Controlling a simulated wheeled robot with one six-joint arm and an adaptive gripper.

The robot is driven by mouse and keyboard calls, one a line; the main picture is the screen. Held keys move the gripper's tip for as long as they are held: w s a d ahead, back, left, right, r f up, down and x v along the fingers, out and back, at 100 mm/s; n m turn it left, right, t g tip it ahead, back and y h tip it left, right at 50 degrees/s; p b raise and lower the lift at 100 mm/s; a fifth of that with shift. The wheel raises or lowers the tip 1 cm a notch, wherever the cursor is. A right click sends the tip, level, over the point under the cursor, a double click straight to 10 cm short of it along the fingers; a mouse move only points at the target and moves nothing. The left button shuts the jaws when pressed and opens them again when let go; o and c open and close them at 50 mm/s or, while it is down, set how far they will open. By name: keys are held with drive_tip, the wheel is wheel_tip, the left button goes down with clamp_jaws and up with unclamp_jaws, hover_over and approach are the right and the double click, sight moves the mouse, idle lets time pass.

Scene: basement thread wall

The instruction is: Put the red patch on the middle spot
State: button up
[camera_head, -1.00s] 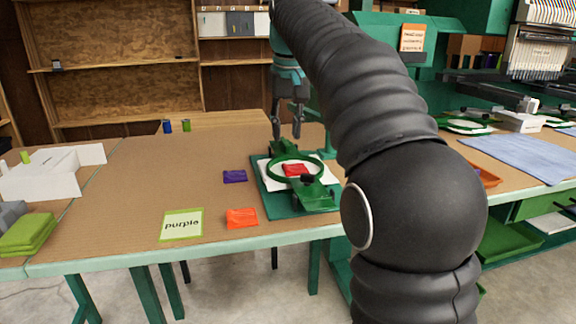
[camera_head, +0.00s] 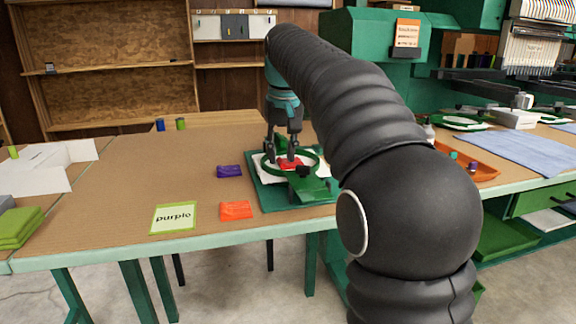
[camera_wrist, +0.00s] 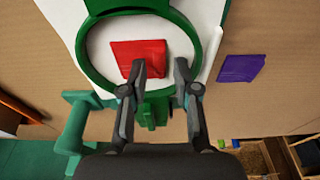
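The red patch (camera_head: 289,163) lies on white cloth inside the round green hoop (camera_head: 316,157), on the green base board (camera_head: 267,196). In the wrist view the red patch (camera_wrist: 138,58) lies flat within the hoop ring (camera_wrist: 88,75), tilted slightly. My gripper (camera_head: 282,155) is over the hoop, pointing down, fingers apart. In the wrist view my gripper (camera_wrist: 162,70) is open and empty; its left fingertip overlaps the patch's lower edge in the picture. I cannot tell whether it touches. No marked middle spot is distinguishable on the cloth.
A purple patch (camera_head: 229,171) and an orange patch (camera_head: 236,210) lie left of the board. A card reading "purple" (camera_head: 174,218) lies near the table's front edge. Small spools (camera_head: 181,124) stand at the back. The table's left-middle is clear.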

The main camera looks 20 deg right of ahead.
sight(282, 161)
clamp_jaws()
drive_tip(key=shift+r+p, duration=1.45)
drive_tip(key=shift+p, duration=0.1)
drive_tip(key=shift+r, duration=1)
drive_tip(key=shift+s, duration=0.1)
